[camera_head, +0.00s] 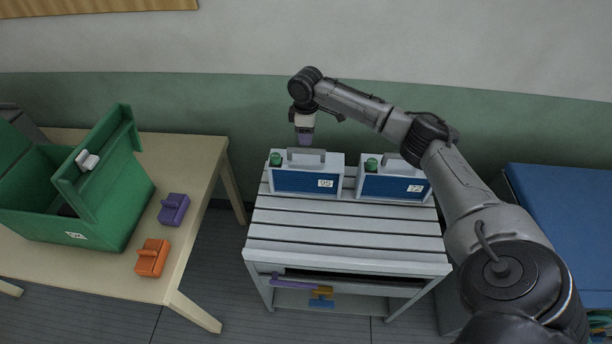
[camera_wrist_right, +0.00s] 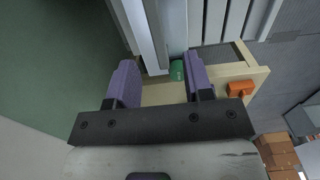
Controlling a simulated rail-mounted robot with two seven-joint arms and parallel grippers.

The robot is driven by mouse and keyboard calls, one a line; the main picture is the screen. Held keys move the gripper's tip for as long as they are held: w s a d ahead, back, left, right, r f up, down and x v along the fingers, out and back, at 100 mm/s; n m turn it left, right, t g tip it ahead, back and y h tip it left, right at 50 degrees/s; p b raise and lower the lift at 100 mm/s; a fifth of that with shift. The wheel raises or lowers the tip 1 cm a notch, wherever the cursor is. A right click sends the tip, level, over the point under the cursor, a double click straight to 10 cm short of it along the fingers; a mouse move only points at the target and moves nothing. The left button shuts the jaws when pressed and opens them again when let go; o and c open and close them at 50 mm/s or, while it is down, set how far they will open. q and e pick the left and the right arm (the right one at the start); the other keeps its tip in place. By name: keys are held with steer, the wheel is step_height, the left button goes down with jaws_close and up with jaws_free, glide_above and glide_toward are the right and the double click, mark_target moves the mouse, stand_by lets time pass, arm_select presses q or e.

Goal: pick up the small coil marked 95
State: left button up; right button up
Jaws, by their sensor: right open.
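The coil marked 95 (camera_head: 305,181) is a blue-fronted grey box with a top handle (camera_head: 306,157) and a green knob (camera_head: 275,159). It stands upright at the left of the slatted bench top. My right gripper (camera_head: 304,139) points down just above and behind its handle, open and holding nothing. In the right wrist view the purple fingers (camera_wrist_right: 161,82) are apart, with a grey bar and the green knob (camera_wrist_right: 177,70) showing between and beyond them. I cannot tell whether a finger touches the handle. My left gripper is not in view.
A similar blue box (camera_head: 394,187) with another label stands close on the right. The slatted bench (camera_head: 345,233) is clear in front. On the left table (camera_head: 105,272) are an open green case (camera_head: 100,205), a purple block (camera_head: 173,210) and an orange block (camera_head: 152,258).

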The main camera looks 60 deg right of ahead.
mark_target(306, 150)
steer(key=shift+d+f+b, duration=0.15)
steer(key=shift+f+b, duration=0.2)
steer(key=shift+f, duration=3.7)
steer(key=shift+c, duration=0.4)
jaws_close()
steer(key=shift+w+r, duration=0.15)
steer(key=shift+r, duration=0.15)
steer(key=shift+f, duration=0.1)
